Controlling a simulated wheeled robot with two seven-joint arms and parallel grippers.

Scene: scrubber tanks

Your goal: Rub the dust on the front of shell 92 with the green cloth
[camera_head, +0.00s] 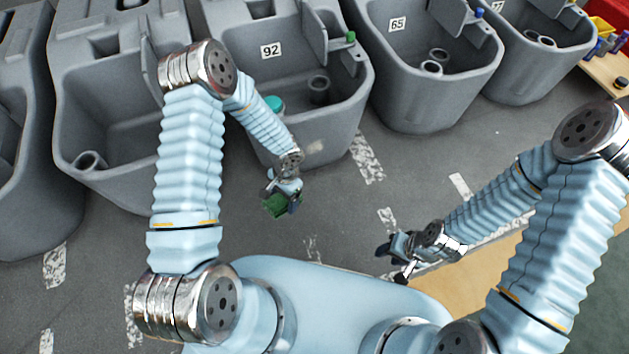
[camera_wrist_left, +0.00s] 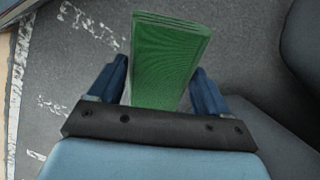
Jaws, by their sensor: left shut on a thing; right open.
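Shell 92 is the grey tank (camera_head: 345,98) with the white "92" label, at the top middle of the head view. A pale dusty patch (camera_head: 314,147) shows low on its front. My left gripper (camera_head: 284,198) is shut on the green cloth (camera_head: 274,206), in front of and below the shell, apart from it. In the left wrist view the folded green cloth (camera_wrist_left: 166,58) stands between the two blue fingers (camera_wrist_left: 160,90). My right gripper (camera_head: 386,254) is open and empty over the floor at the lower middle. My left arm hides part of shell 92's left side.
Shell 65 (camera_head: 425,105) stands to the right of shell 92, and another grey tank (camera_head: 110,185) stands to the left. A teal round object (camera_head: 273,103) sits inside shell 92. Grey floor with worn white markings (camera_head: 366,157) lies clear before the tanks.

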